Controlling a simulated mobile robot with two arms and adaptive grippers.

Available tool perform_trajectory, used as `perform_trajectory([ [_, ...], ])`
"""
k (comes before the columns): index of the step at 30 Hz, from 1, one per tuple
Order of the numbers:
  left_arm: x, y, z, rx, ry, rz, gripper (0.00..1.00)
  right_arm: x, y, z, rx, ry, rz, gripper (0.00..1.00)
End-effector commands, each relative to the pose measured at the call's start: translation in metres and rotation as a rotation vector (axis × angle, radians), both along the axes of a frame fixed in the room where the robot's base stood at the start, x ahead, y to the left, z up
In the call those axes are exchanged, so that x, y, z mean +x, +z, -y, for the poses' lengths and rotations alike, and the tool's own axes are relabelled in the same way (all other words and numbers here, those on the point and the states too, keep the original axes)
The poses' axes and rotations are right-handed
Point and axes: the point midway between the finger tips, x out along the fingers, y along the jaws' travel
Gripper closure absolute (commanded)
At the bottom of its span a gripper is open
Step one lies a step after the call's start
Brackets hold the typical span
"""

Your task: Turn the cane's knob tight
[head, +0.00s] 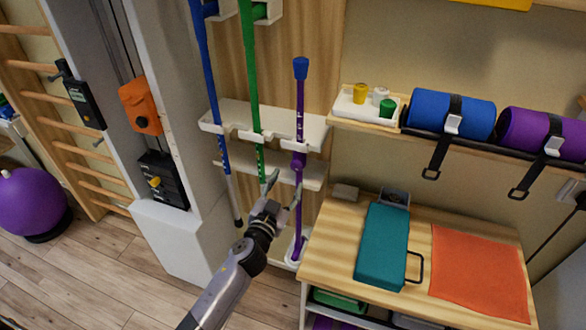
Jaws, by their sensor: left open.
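A purple cane (299,112) with a blue top stands upright in the white rack, its foot low near the floor. Its knob seems to be the purple bulge (299,161) on the shaft, just below the upper rack shelf; details are too small to tell. My left gripper (284,184) is open, just below and left of that bulge. Its right finger overlaps the cane's shaft in the picture; I cannot tell whether they touch. A green cane (251,75) and a blue cane (207,75) stand to the left. My right gripper is not in view.
The white rack (316,131) has shelves around the canes. A wooden table (340,235) at right holds a teal case (383,245) and an orange cloth (476,270). A wall shelf carries a blue roll (451,113) and a purple roll (528,136). Wooden floor (75,280) is clear at lower left.

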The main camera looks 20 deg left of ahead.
Motion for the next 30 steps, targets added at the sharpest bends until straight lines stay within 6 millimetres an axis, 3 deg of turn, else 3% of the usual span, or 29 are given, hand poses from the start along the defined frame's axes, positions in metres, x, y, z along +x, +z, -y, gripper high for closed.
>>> perform_trajectory([
  [3,0.025,0.001,0.001,-0.001,-0.001,0.002,0.51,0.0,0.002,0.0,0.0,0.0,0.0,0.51],
  [10,0.053,0.0,0.002,-0.001,0.001,0.001,0.51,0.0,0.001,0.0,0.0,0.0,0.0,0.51],
  [22,0.059,0.0,0.002,-0.001,0.0,0.0,0.51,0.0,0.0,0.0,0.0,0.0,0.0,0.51],
  [30,0.059,0.0,0.002,-0.001,0.0,0.0,0.69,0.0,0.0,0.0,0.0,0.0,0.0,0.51],
])
